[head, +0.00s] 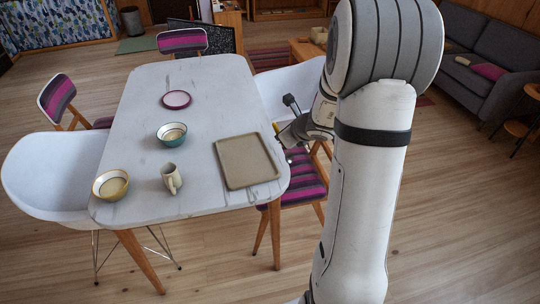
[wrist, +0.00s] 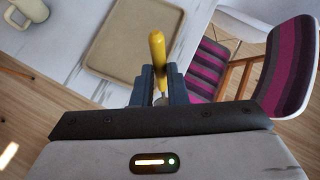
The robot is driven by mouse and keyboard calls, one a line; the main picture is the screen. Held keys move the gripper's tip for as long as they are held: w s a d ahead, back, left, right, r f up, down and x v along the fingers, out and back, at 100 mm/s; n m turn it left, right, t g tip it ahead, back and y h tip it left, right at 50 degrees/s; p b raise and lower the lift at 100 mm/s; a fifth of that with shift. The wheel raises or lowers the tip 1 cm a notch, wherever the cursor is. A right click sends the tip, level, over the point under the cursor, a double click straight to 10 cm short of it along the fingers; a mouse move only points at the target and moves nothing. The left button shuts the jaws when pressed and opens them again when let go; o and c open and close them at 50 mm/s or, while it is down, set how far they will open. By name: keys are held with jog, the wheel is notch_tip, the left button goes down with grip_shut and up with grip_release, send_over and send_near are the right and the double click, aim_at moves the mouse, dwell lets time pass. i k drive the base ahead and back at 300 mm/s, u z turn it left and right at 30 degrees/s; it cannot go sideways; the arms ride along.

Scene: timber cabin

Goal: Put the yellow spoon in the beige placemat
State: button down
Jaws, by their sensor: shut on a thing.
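My gripper (wrist: 158,82) is shut on the yellow spoon (wrist: 157,48). The spoon's yellow handle sticks out beyond the fingers, and its metal part lies between them, mostly hidden. The beige placemat (head: 247,162) is a flat rectangle with a raised rim on the right part of the white table. It also shows in the wrist view (wrist: 108,58), up and left of the spoon. In the head view my gripper (head: 281,133) is at the table's right edge, just right of the placemat, with a bit of yellow at its tip.
On the table (head: 205,125) stand a cream mug (head: 171,179), a teal bowl (head: 172,134), a yellow-rimmed bowl (head: 111,185) and a pink-rimmed plate (head: 176,99). A striped chair (head: 304,180) stands at the right edge, below my gripper. The placemat's surface is bare.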

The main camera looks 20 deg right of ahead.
aim_at(248, 164)
jog(key=z, duration=0.7)
jog(key=i, duration=1)
jog(key=u, duration=0.05)
